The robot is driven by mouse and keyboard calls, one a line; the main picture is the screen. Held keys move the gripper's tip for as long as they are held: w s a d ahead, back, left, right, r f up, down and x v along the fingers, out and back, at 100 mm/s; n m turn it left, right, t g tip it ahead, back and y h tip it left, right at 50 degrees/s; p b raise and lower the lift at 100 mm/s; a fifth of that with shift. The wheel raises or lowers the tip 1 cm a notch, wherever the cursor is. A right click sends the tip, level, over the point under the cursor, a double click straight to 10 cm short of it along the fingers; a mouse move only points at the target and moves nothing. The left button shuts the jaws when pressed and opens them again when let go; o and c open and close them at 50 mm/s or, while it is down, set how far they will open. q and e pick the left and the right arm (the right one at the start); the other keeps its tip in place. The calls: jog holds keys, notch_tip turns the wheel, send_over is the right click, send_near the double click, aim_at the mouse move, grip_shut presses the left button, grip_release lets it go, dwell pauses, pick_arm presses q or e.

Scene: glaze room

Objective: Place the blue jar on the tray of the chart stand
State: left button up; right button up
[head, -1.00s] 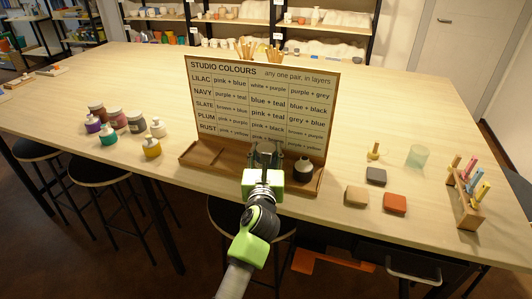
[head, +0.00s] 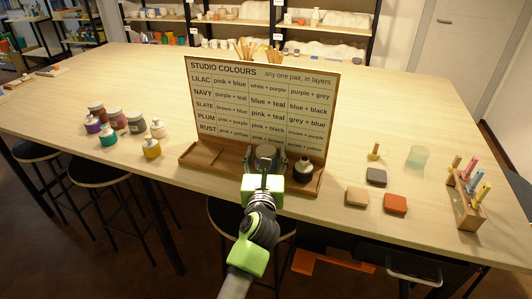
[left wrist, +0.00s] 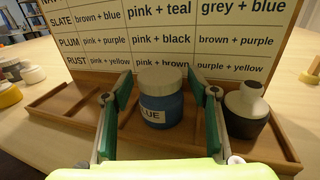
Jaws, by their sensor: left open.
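The blue jar (left wrist: 160,108), with a pale lid and a partly seen label ending in "LUE", stands upright in the middle compartment of the chart stand's tray (left wrist: 60,100). In the head view the jar (head: 266,152) shows mostly its lid, in front of the colour chart (head: 262,100). My left gripper (head: 265,162) is open, with one finger on each side of the jar. In the left wrist view both green-padded fingers (left wrist: 162,112) stand apart from the jar, with gaps at its sides. My right gripper is not in view.
A dark bottle with a pale neck (head: 303,169) stands in the tray's right compartment. The left compartment (head: 200,155) is empty. Several paint jars (head: 109,136) stand at left. Sponge-like blocks (head: 395,203), a glass (head: 418,156) and a wooden tool rack (head: 466,203) are at right.

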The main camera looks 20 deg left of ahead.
pick_arm(q)
jog(key=v, duration=0.6)
jog(key=shift+s+b, duration=0.1)
jog(key=shift+b, duration=0.2)
